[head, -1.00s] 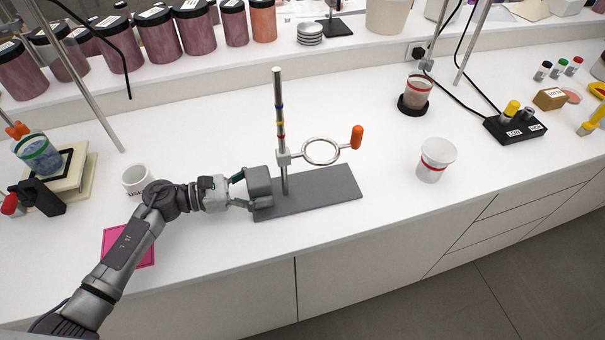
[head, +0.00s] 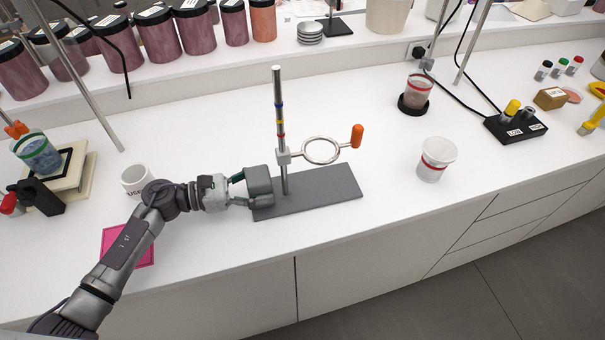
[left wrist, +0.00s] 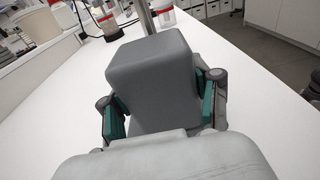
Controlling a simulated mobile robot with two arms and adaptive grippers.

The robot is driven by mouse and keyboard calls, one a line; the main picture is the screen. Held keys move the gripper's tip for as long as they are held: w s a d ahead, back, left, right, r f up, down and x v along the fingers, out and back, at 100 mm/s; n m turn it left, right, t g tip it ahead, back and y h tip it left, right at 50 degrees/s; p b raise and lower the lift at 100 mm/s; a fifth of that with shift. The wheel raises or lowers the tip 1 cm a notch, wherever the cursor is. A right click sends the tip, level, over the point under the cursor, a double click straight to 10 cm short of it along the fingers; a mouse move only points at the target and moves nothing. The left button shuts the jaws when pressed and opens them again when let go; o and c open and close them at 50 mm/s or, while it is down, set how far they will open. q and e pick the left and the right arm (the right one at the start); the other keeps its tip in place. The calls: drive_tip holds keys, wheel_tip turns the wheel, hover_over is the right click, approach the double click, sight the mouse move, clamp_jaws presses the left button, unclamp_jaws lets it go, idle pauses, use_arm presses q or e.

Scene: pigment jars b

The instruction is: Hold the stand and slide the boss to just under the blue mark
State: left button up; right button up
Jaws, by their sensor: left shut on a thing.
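The stand has a flat grey base (head: 325,188), a grey block (head: 259,182) at its left end and an upright metal rod (head: 278,88). The rod carries a blue mark (head: 280,105) high up, with yellow and reddish marks below it. The boss (head: 284,157) sits on the rod below all these marks, with a metal ring (head: 321,162) and an orange handle (head: 357,135) to its right. My left gripper (head: 246,188) is shut on the grey block, which fills the space between its fingers in the left wrist view (left wrist: 158,85). My right gripper is out of view.
A white mug (head: 136,178) stands behind my left arm, and a pink mat (head: 140,256) lies under it. A white cup with a red band (head: 436,160) stands right of the stand. The counter right of the handle is clear up to that cup.

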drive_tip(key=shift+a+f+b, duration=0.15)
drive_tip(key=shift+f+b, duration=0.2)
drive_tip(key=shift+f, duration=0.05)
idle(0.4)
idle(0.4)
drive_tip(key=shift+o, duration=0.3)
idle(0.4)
